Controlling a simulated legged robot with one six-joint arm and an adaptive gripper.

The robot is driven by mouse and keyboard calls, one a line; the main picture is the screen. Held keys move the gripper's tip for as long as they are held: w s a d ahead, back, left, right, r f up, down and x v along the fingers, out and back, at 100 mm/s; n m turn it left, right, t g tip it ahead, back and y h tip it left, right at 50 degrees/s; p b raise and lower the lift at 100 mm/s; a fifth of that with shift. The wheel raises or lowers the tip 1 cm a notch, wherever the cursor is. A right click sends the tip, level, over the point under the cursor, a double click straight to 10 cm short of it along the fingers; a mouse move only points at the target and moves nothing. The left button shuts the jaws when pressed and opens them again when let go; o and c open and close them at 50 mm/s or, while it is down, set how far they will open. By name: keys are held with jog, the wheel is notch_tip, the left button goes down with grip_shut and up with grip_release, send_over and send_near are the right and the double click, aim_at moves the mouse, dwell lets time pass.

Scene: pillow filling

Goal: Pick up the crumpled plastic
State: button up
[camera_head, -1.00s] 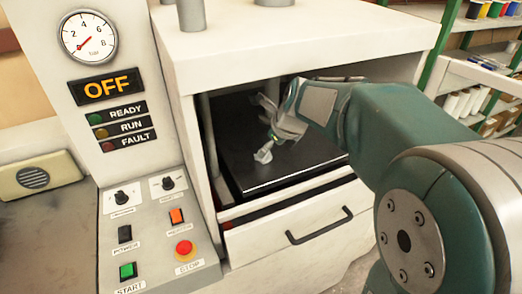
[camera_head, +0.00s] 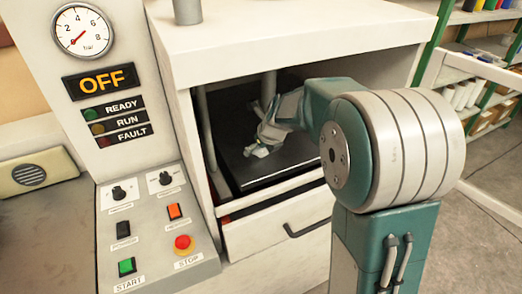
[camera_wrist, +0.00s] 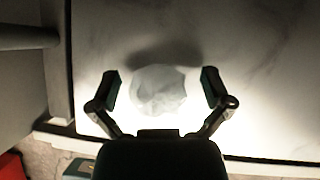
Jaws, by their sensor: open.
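The crumpled plastic (camera_wrist: 158,90) is a small pale lump. In the wrist view it lies between the two open fingers of my gripper (camera_wrist: 160,92), with a gap on each side. In the head view the crumpled plastic (camera_head: 258,150) lies on the dark plate (camera_head: 238,175) inside the machine's opening. My gripper (camera_head: 262,140) reaches in from the right, low over the plate and right at the plastic. My arm partly hides the plate's right side.
The machine (camera_head: 300,30) has a top and left wall around the opening. A drawer with a black handle (camera_head: 308,226) is below. A control panel (camera_head: 150,235) with buttons stands at left; the display (camera_head: 98,85) reads OFF. Shelves (camera_head: 480,95) stand at right.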

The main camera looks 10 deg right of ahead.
jog(key=shift+a, duration=0.15)
jog(key=shift+c, duration=0.6)
jog(key=c, duration=0.6)
jog(key=shift+c, duration=0.2)
jog(key=shift+r, duration=0.1)
